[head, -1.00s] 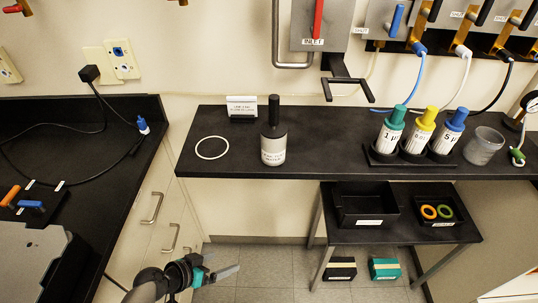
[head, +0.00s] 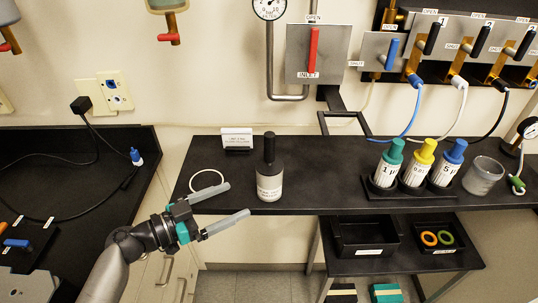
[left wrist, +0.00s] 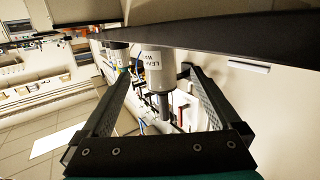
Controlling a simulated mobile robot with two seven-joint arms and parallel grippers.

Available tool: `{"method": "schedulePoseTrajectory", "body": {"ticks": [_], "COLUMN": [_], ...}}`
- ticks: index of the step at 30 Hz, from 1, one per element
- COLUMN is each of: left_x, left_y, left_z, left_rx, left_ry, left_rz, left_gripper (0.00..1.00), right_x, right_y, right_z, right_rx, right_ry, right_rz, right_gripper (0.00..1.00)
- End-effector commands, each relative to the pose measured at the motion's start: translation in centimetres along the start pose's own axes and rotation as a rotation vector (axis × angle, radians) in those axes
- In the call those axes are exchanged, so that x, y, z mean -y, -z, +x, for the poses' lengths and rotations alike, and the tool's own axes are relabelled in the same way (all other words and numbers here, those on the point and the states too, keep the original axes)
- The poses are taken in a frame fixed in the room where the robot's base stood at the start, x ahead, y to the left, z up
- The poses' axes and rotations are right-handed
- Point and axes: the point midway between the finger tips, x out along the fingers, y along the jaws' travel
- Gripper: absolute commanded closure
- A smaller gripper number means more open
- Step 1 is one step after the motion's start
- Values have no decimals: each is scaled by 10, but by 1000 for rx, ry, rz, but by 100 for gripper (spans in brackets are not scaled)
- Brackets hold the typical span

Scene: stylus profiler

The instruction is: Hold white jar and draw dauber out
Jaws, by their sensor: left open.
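The jar (head: 269,186) stands upright on the black shelf. Its body is grey-white with a printed label, and the black dauber top (head: 269,148) sits in its neck. My left gripper (head: 238,200) is open and empty, just left of the jar, with its fingers pointing at it. In the left wrist view the jar (left wrist: 158,61) appears upside down between and beyond the open fingertips (left wrist: 157,74), its dark top pointing down the picture. I see no contact. My right gripper is not in view.
A white ring (head: 207,182) lies on the black shelf (head: 330,185) behind my left gripper, near a small sign (head: 237,138). Right of the jar the shelf is clear up to a rack of capped bottles (head: 415,170) and a clear cup (head: 482,176). A lower shelf holds black trays (head: 364,236).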

Motion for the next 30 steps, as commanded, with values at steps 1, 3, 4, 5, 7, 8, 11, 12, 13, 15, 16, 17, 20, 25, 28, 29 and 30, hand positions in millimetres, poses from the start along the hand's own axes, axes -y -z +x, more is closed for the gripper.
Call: {"method": "schedulePoseTrajectory", "body": {"ticks": [1,3,4,5,7,8,11,12,13,15,16,17,20,25,28,29,30], "left_x": [0,0,0,0,0,0,0,0,0,0,0,0,0,0,0,0,0], "left_y": [1,1,1,1,2,2,2,2,2,2,2,-1,-3,-2,-1,-1,0], "left_z": [2,5,8,11,19,23,38,45,49,60,64,68,81,94,98,99,100], "left_rx": [-2,-3,-3,-3,-4,-3,-3,-4,-3,-3,-2,-3,-3,-1,0,0,-1], "left_ry": [-1,-1,-1,-1,0,-1,0,0,0,-1,-1,-1,-1,0,0,0,0], "left_rz": [1,1,0,0,0,0,-2,-1,-1,0,1,4,2,2,1,0,0], "left_gripper": [3,3,3,3,3,3,3,3,3,3,3,3,3,3,3,3,3], "right_x": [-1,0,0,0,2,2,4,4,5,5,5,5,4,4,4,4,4], "right_y": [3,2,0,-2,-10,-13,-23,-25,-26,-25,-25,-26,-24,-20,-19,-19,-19], "right_z": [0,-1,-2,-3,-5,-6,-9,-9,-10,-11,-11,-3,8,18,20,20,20], "right_rx": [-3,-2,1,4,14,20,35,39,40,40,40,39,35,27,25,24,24], "right_ry": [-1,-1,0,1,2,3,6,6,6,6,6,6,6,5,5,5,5], "right_rz": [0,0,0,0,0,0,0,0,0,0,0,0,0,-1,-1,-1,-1], "right_gripper": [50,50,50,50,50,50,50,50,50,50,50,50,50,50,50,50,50]}}
